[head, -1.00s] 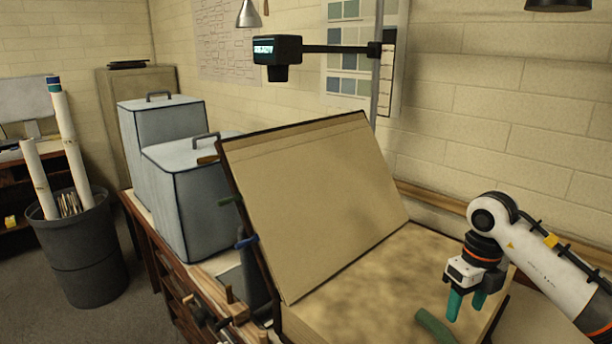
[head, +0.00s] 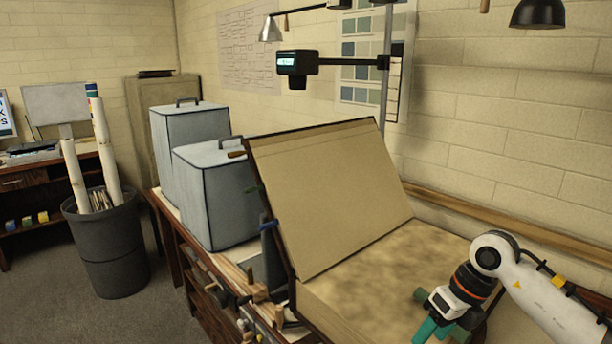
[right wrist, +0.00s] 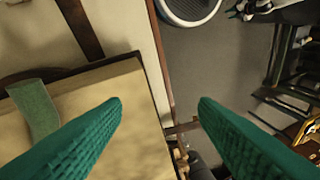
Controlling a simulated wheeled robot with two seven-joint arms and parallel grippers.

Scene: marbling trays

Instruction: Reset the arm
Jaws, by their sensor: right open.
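My right gripper (head: 436,333) has teal fingers and hangs low over the front right of the tan mottled surface (head: 385,262). In the right wrist view its fingers (right wrist: 160,103) are wide apart with nothing between them. A green strip-like piece (right wrist: 36,108) lies on the tan surface to the left of the fingers; its end shows beside the gripper in the head view (head: 419,295). My left gripper is not in view.
A tilted tan board (head: 325,195) stands behind the surface. Grey lidded boxes (head: 215,200) stand left of it. A camera-like device (head: 297,63) hangs above on a pole. A bin with rolled tubes (head: 110,250) stands on the floor. The wrist view shows floor (right wrist: 220,70) beyond the surface's edge.

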